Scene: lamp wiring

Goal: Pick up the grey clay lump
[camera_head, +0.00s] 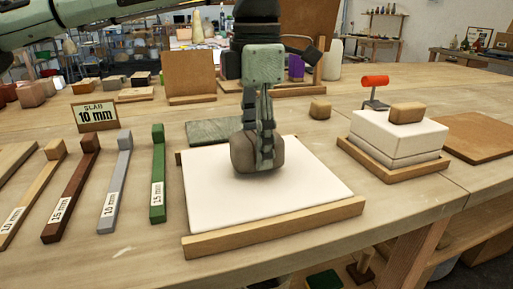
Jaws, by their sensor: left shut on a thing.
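The grey clay lump (243,155) is a rounded, brownish-grey block over the white slab board (300,195) with wooden edges. My left gripper (266,150) points straight down, and its fingers are shut on the lump. The fingers hide part of the lump's right side. I cannot tell whether the lump's underside touches the white surface. My right gripper is not in view.
Wooden, brown, grey and green thickness sticks (158,175) lie at left by a "SLAB 10 mm" sign (97,116). White blocks (398,138) in a wooden tray stand at right, near a red-handled tool (375,82).

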